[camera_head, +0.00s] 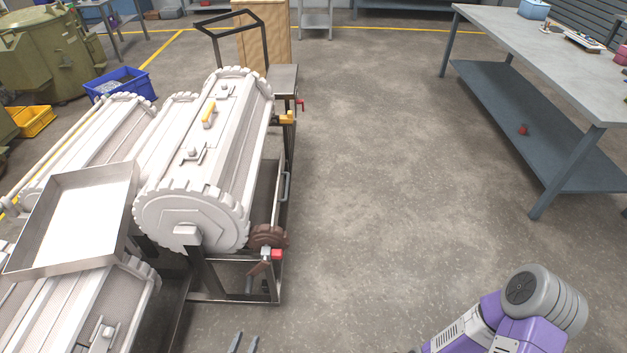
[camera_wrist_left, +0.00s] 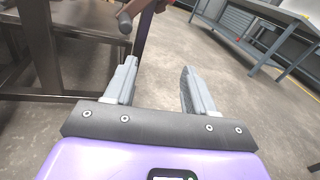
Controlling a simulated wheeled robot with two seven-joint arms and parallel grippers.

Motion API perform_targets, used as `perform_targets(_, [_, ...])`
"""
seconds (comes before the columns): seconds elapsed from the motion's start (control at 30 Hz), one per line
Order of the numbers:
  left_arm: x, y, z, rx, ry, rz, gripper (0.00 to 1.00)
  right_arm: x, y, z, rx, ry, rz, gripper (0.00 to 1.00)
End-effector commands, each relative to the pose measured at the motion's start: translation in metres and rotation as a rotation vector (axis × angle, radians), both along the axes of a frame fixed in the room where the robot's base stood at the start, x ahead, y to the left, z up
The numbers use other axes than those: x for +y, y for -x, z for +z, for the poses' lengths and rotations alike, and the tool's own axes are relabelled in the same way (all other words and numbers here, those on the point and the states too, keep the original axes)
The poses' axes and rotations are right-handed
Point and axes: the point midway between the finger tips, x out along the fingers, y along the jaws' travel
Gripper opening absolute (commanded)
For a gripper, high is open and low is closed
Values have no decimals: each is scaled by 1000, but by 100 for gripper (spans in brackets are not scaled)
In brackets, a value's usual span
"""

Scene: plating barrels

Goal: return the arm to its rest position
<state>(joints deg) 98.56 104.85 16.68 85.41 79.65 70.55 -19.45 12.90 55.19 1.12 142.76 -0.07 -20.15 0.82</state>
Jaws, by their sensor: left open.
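My left gripper (camera_head: 243,343) shows only as two grey fingertips at the bottom edge of the head view, in front of the barrel stand. In the left wrist view its two fingers (camera_wrist_left: 158,90) are spread apart with bare floor between them, so it is open and empty. My purple and grey right arm comes in at the lower right of the head view. Its gripper is out of frame.
A white plating barrel (camera_head: 225,140) lies on a dark metal stand (camera_head: 235,290) at the left. A metal tray (camera_head: 75,215) rests over neighbouring barrels. A grey workbench (camera_head: 540,60) stands at the right. The floor (camera_head: 375,170) between is clear.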

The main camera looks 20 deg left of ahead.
Motion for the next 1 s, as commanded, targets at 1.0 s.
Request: perform_targets(1.0, [-202, 54, 144, -28, -1553, -2041, 55, 0, 0, 37, 0, 0, 0, 74])
